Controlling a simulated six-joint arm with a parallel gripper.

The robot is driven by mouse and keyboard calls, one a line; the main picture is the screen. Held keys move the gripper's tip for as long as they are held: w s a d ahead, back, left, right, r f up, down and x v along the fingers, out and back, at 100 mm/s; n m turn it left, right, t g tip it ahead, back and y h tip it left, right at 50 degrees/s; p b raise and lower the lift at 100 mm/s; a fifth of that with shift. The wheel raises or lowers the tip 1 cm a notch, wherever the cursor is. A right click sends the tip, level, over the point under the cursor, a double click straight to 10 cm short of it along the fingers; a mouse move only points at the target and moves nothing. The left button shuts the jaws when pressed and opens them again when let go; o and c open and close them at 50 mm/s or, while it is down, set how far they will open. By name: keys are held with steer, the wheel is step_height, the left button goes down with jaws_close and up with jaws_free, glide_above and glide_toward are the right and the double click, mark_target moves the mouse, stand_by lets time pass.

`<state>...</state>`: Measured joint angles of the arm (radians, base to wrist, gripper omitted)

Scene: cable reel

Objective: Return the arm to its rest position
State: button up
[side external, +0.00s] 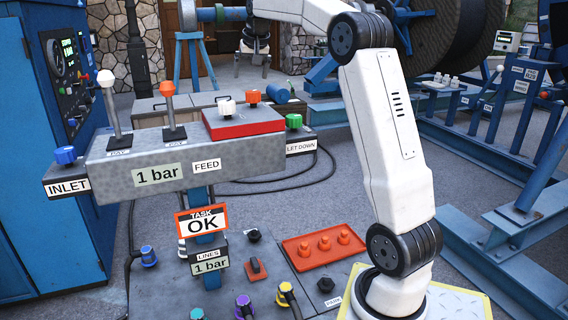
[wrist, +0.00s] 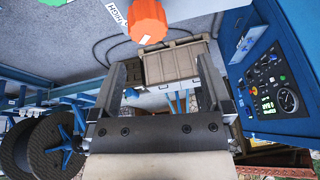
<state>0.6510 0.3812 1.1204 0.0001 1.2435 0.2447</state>
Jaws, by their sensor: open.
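My arm stands at the right of the side external view. It rises from its base, bends at the top and reaches left. My gripper (wrist: 158,68) shows in the wrist view with its two dark fingers wide apart and nothing between them. An orange knob (wrist: 148,20) is close to the camera at the top of the wrist view, apart from the fingers. An orange-framed sign (side external: 202,222) reads "TASK OK".
A grey lever console (side external: 155,180) stands left of my arm, with a white-knobbed lever (side external: 110,110) and an orange-knobbed lever (side external: 172,110). A blue control cabinet (side external: 50,200) is at far left. A large cable reel (side external: 450,45) and blue frames stand behind and right. A red tray (side external: 323,247) sits below.

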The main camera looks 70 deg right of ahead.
steer(key=w+a+r+m+t, duration=0.1)
steer(key=w+a+r+t, duration=0.25)
steer(key=w+a, duration=0.4)
steer(key=w+a+r+m+t, duration=0.2)
steer(key=w+a+r, duration=0.2)
steer(key=a, duration=0.6)
steer(key=w+a+f+m+y, duration=0.2)
steer(key=a+f+y, duration=0.1)
steer(key=a+f, duration=1.5)
steer(key=s+f+n+g, duration=0.2)
steer(key=s+f+n, duration=0.3)
steer(key=s, duration=0.4)
steer(key=s+d+f+n+g, duration=0.1)
steer(key=s+f+n+g, duration=0.1)
steer(key=s+f+n, duration=0.3)
steer(key=s+d+f+n+g, duration=0.1)
steer(key=s+f+n+g, duration=0.1)
steer(key=s+f+n, duration=0.3)
steer(key=s+f, duration=0.4)
steer(key=s, duration=0.6)
steer(key=shift+s+f, duration=0.2)
